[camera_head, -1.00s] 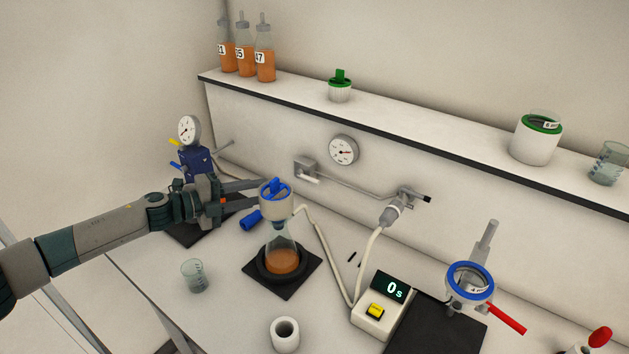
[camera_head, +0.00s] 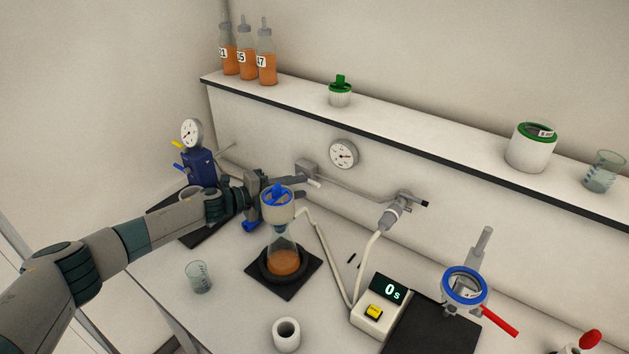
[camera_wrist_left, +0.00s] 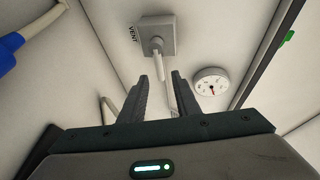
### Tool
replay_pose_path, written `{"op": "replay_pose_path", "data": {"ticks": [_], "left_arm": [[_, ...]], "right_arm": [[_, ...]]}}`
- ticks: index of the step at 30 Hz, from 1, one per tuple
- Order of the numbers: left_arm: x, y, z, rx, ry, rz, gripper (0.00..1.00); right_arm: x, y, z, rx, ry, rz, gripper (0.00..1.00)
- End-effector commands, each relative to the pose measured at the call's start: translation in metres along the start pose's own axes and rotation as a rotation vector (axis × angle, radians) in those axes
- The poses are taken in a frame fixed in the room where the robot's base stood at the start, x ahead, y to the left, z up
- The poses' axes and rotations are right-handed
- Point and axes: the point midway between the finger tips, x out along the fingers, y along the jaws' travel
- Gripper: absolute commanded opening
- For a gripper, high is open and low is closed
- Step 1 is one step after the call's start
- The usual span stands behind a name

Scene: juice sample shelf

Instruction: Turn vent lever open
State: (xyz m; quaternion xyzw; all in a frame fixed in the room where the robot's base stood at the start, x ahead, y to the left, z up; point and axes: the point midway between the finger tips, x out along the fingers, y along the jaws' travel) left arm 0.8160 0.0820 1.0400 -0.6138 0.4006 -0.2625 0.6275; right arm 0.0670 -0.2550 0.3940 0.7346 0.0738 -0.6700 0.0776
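The vent unit is a grey wall box (camera_head: 306,169) marked VENT in the left wrist view (camera_wrist_left: 157,34). Its pale lever (camera_wrist_left: 158,66) points down from the box, and its end shows between my fingertips in that view. My left gripper (camera_head: 298,180) reaches in from the left, behind the funnel and flask, with its fingertips close to the vent box. In the wrist view the left gripper (camera_wrist_left: 165,80) is open, with a gap between its fingers. I cannot tell whether either finger touches the lever. My right gripper is not in view.
A blue-rimmed funnel (camera_head: 277,204) on a flask (camera_head: 284,262) stands just in front of my left gripper. A round gauge (camera_head: 343,154) is on the wall right of the vent. A blue pump (camera_head: 199,167) stands at left. A beaker (camera_head: 198,277) and timer (camera_head: 379,308) stand in front.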

Motion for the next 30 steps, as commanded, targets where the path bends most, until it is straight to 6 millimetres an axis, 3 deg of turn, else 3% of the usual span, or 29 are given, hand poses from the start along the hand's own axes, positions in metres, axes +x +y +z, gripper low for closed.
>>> {"op": "replay_pose_path", "data": {"ticks": [6, 13, 28, 30], "left_arm": [[0.032, -0.002, -0.001, -0.001, 0.000, -0.001, 0.29], [0.053, -0.001, 0.000, 0.000, 0.000, 0.000, 0.29], [0.061, 0.000, 0.000, 0.000, 0.000, 0.000, 0.29], [0.061, 0.000, 0.000, 0.000, 0.000, 0.000, 0.15]], "right_arm": [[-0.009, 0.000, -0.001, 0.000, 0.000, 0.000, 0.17], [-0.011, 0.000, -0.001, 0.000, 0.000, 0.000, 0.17], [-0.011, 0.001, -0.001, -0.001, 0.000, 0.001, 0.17], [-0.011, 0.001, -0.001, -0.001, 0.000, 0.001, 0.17]]}}
